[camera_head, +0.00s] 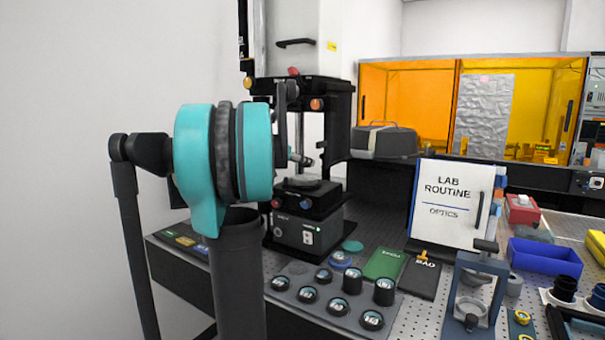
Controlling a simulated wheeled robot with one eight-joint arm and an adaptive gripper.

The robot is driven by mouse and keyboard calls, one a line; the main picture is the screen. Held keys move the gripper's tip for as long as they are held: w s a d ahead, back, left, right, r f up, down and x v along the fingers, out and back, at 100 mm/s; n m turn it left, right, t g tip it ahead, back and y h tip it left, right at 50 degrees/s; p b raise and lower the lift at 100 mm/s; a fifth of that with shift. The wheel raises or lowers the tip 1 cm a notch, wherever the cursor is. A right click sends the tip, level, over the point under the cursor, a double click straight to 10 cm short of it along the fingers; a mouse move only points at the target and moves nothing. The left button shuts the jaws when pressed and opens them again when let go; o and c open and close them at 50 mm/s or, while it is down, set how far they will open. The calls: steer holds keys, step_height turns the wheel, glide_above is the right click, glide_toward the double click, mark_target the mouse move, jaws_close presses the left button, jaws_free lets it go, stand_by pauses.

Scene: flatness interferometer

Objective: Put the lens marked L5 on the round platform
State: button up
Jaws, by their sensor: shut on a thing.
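The round platform (303,183) is a grey disc on the dark stage of the interferometer (300,228), under its black upper frame. My gripper (301,159) is small in view, just above the platform, and mostly hidden behind my teal arm joint. It is shut on what looks like a lens, apart from the platform. The held thing's mark cannot be read. Several black-rimmed lenses (352,281) sit in a grey tray (298,268) in front of the interferometer. Their labels are too small to read for certain.
A green booklet (384,264) and black booklet (422,278) lie to the right. A white lab sign (450,200), a clamp stand (474,290) and a blue bin (544,262) stand farther right.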

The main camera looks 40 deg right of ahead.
mark_target(301, 178)
step_height(301, 178, down, 4)
steer(key=shift+f, duration=0.1)
steer(key=o, duration=1.3)
steer(key=shift+a, duration=0.1)
